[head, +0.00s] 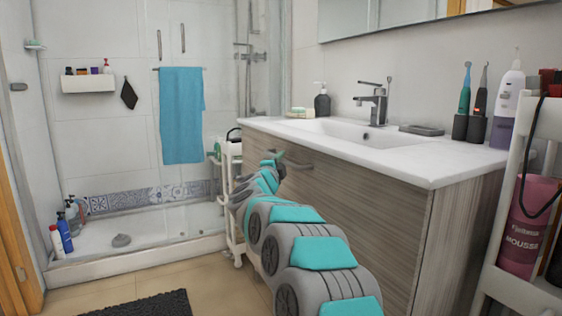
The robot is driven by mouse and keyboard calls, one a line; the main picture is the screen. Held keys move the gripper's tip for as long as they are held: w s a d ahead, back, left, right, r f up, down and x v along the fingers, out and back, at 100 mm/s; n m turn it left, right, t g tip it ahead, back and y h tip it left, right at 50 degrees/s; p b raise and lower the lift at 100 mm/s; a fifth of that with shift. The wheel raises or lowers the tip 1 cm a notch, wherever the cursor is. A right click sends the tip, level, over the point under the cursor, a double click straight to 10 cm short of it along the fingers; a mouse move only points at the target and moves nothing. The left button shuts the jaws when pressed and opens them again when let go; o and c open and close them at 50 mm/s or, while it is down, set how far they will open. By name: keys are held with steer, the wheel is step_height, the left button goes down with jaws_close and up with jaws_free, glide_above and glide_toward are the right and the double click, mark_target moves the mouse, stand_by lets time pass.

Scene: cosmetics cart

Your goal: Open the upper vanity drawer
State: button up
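The vanity (400,215) has a grey wood-grain front under a white sink top. Its upper drawer front (340,178) runs just below the top and looks closed. My arm covers much of the lower vanity front.
A white cart (504,286) with a pink mousse bottle (527,225) stands close on the right. Another white cart (231,158) stands beyond the vanity's far end. A dark mat (150,304) lies on the floor at left, with open tile around it.

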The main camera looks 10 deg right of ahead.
jaws_close()
stand_by(1.0)
